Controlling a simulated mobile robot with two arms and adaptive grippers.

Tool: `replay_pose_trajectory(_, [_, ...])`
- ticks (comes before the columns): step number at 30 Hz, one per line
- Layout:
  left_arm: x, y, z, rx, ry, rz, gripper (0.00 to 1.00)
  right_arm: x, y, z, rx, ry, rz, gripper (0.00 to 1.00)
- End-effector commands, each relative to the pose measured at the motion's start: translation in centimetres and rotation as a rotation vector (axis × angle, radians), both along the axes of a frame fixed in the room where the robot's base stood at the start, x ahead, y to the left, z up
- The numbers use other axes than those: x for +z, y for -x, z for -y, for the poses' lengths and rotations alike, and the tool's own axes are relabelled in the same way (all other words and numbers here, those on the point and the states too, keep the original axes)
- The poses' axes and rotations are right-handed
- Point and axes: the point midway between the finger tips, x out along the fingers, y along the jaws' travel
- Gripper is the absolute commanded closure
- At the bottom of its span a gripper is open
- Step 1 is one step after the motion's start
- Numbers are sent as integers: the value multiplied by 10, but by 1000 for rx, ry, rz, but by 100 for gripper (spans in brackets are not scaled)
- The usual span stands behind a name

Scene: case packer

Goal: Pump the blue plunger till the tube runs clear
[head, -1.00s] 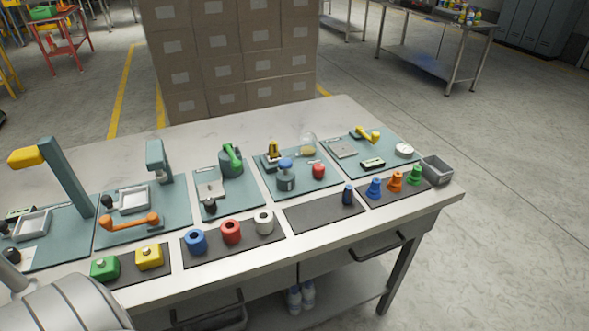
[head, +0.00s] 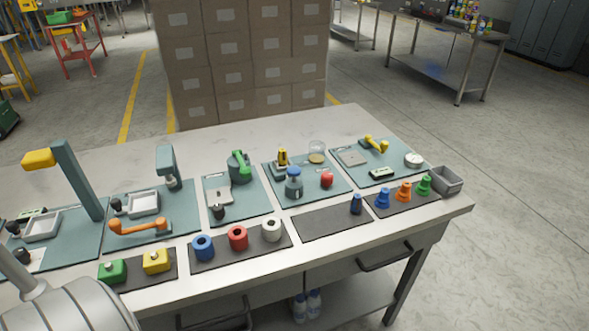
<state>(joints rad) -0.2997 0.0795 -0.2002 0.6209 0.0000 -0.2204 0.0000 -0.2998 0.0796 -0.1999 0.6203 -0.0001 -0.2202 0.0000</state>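The blue plunger (head: 293,173) tops a grey-blue round pump body (head: 294,188) on a teal mat (head: 330,191) in the middle of the table. A clear vessel with yellowish contents (head: 317,154) stands behind it on the same mat. A yellow-and-black part (head: 282,160) stands just behind the plunger, and a red knob (head: 327,180) sits to its right. I cannot make out the tube or what is in it at this size. Neither gripper is in view; only a grey arm link of mine shows at the lower left.
A grey bin (head: 447,181) is at the right edge. Stacked cartons (head: 240,60) stand behind the table (head: 400,232).

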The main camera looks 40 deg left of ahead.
Motion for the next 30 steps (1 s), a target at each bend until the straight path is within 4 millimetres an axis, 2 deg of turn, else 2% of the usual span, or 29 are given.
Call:
replay_pose_trajectory(3, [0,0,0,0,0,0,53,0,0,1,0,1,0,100])
replay_pose_trajectory(9, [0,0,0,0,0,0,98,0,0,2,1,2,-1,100])
replay_pose_trajectory(10, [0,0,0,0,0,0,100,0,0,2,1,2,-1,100])
replay_pose_trajectory(30, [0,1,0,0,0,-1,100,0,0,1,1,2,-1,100])
